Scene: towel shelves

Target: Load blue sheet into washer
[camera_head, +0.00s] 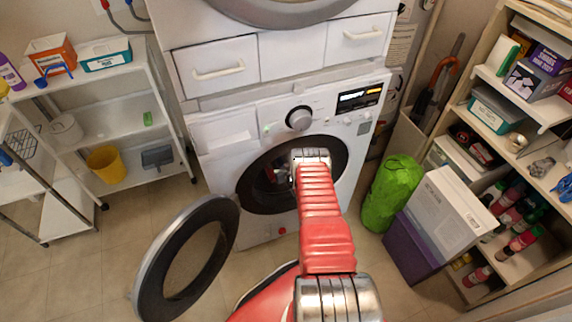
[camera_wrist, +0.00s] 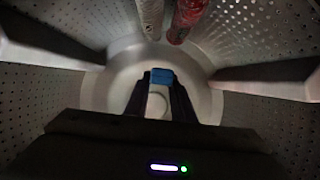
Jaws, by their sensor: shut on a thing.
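The white washer (camera_head: 232,143) stands in the middle of the head view with its round door (camera_head: 150,277) swung open to the left. My red arm reaches into the washer's opening, and my gripper is hidden inside it in the head view. In the wrist view I see the perforated metal drum (camera_wrist: 50,105) from inside. My gripper (camera_wrist: 161,84) is shut on the blue sheet (camera_wrist: 162,76), a small blue patch between its dark fingers, in front of the drum's back. Most of the sheet is hidden by the fingers.
In the wrist view, a grey item (camera_wrist: 150,14) and a red item (camera_wrist: 188,16) lie at the top of the drum. A green bag (camera_head: 393,193) and white box (camera_head: 448,215) stand right of the washer. Shelves stand on both sides. The open door takes up floor room at front left.

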